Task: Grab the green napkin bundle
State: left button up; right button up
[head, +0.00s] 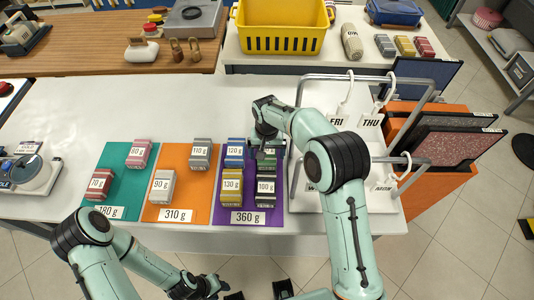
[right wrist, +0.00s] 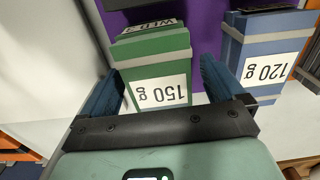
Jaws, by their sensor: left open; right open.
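The green napkin bundle (right wrist: 152,48), with a white 150 g label and a pale band, stands on the purple mat (right wrist: 205,30) in the right wrist view. My right gripper (right wrist: 163,88) is open, with one blue finger on each side of the bundle's near end. Whether the fingers touch it cannot be told. In the head view my right gripper (head: 267,150) is over the back right of the purple mat and hides most of the bundle. My left gripper (head: 222,291) is open and empty, low at the bottom edge of the head view, in front of the table.
The blue 120 g bundle (right wrist: 266,55) stands close beside the right finger. The yellow 130 g (head: 231,186) and black 100 g (head: 266,187) bundles stand nearer the front. A metal rack (head: 299,120) with day tags is just right. The table's back left is clear.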

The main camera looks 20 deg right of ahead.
jog(key=shift+f, duration=0.8)
jog(key=c, duration=1.1)
jog(key=shift+r, duration=0.1)
jog(key=shift+c, duration=0.2)
